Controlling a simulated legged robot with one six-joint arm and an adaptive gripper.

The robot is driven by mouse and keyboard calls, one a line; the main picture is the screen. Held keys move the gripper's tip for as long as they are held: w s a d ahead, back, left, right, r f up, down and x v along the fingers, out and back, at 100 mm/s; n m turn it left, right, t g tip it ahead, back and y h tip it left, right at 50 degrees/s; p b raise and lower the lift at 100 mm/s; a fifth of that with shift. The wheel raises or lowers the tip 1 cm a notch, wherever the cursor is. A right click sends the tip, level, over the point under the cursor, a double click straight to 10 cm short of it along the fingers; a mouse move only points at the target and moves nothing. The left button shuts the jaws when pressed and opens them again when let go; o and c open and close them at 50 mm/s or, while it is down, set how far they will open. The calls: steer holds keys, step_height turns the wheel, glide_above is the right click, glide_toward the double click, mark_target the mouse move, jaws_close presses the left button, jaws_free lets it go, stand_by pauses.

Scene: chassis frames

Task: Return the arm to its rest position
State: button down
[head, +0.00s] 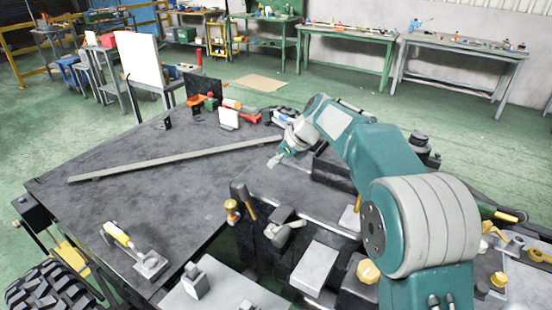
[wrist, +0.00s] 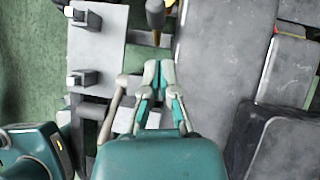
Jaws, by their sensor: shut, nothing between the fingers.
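My teal and grey arm rises at the right of the head view and reaches left over the dark work surface. My gripper (head: 276,160) is at its end, above the back part of the chassis. In the wrist view my gripper (wrist: 157,78) points up the picture with its fingers close together and nothing between them. A hammer-like tool with a dark rounded end (wrist: 156,14) shows beyond the fingertips.
A long grey bar (head: 175,160) lies across the dark table (head: 120,190). A yellow-handled tool (head: 125,240) lies at its front left. Blocks and gold-coloured fittings (head: 368,271) crowd the chassis below my arm. Workbenches (head: 350,32) stand at the back. The table's left part is mostly clear.

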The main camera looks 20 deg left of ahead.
steer(key=s+d+r+n+t+h, duration=0.2)
steer(key=s+d+r+n, duration=0.3)
steer(key=d, duration=0.4)
steer(key=s+d+r+n+t+h, duration=0.1)
steer(key=s+d+r+n, duration=0.25)
steer(key=s+d, duration=0.5)
steer(key=s+d+f+n+t+h, duration=0.1)
steer(key=s+d+f+n+h, duration=0.1)
steer(key=s+d+n, duration=0.3)
steer(key=s+d+f+n+t+h, duration=0.1)
steer(key=s+d+f+n, duration=0.3)
steer(key=s+d, duration=0.6)
steer(key=s+n+h, duration=0.1)
steer(key=s, duration=0.3)
steer(key=shift+d+f+n, duration=0.15)
steer(key=shift+d+n, duration=0.2)
